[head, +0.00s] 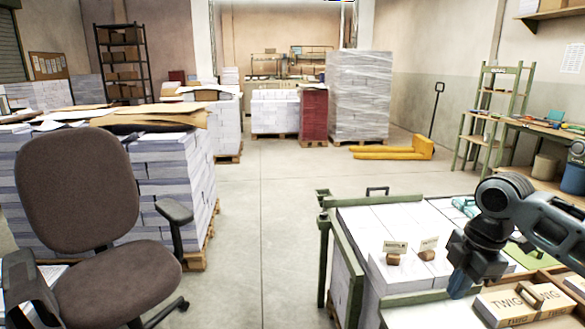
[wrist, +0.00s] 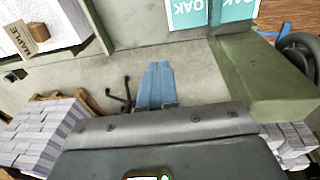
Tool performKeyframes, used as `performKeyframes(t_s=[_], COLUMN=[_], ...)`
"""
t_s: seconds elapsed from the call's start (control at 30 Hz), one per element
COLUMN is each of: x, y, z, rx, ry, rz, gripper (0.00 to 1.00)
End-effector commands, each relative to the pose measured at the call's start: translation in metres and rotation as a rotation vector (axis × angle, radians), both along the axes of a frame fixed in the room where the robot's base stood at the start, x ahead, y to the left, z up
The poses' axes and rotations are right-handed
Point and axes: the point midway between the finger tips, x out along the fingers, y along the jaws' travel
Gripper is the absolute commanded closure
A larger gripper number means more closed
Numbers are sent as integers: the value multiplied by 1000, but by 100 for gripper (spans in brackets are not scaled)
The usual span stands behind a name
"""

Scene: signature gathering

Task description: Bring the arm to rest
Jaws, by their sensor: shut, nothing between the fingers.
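My gripper (head: 460,284) shows at the right of the head view, with its blue fingers pointing down. It hangs over the near side of a green-framed cart with white paper stacks (head: 385,215), just left of a tan box marked TWIG (head: 497,304). In the wrist view the blue fingers (wrist: 158,68) are together with nothing between them. My arm reaches in from the right edge of the head view. Whether the fingertips touch anything below cannot be told.
Two small wooden blocks with cards (head: 393,259) stand on the paper left of my gripper. Teal OAK cards (wrist: 188,12) and a MAPLE tag (wrist: 22,38) show in the wrist view. An office chair (head: 80,205) stands left. Open floor (head: 265,215) lies between chair and cart.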

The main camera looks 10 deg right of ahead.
Motion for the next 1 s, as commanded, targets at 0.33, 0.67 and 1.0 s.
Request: performKeyframes(t_s=[0.33,0.67,1.0], x=[21,30,4], y=[94,238,319], z=[-14,-11,-1], rx=[192,578,923], ry=[-145,-350,-465], rz=[-35,-208,-500], gripper=[100,100,100])
